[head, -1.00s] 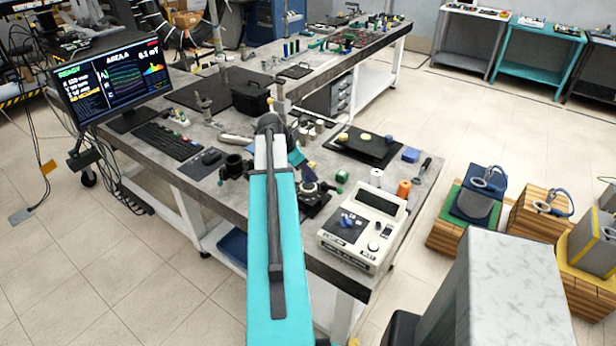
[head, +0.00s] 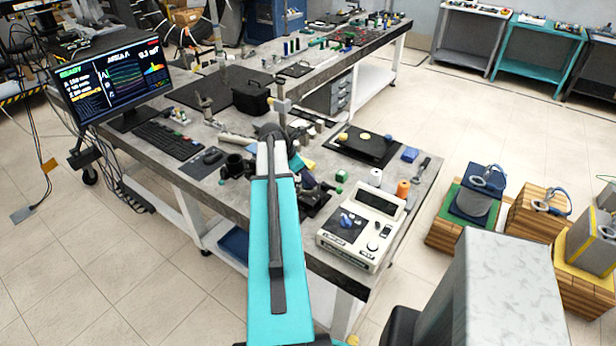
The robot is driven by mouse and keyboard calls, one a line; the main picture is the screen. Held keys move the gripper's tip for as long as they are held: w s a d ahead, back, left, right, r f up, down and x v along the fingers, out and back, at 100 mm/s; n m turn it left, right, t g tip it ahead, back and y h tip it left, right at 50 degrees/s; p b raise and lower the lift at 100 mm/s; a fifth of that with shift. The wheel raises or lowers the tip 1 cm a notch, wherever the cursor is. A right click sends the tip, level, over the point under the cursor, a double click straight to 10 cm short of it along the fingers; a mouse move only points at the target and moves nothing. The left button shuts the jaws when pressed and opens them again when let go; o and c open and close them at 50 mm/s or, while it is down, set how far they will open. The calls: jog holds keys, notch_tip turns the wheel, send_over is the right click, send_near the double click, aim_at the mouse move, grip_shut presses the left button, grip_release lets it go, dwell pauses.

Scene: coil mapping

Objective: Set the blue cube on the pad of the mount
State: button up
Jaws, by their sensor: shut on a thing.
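My gripper (head: 304,171) is partly hidden behind my teal arm, above the front part of the bench. It is shut on a small dark blue thing (head: 307,181), which looks like the blue cube; its edges are hard to make out. Just below it is a low black fixture (head: 315,203), likely the mount. Its pad is mostly covered from this view, and I cannot tell whether the held thing touches it. A separate bright blue block (head: 410,154) lies on the bench farther right.
A white meter box (head: 362,229) stands close at the right front. A green cube (head: 341,176), a white spool (head: 376,177) and an orange spool (head: 403,188) are behind it. A dark clamp (head: 235,166) is left of my arm.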

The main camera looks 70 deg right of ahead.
jog(key=shift+f, duration=0.3)
jog(key=shift+f, duration=0.1)
jog(key=o, duration=1.1)
jog(key=shift+r, duration=0.2)
jog(key=shift+b+v, duration=1.55)
jog(key=shift+v, duration=4.35)
jog(key=shift+w, duration=0.1)
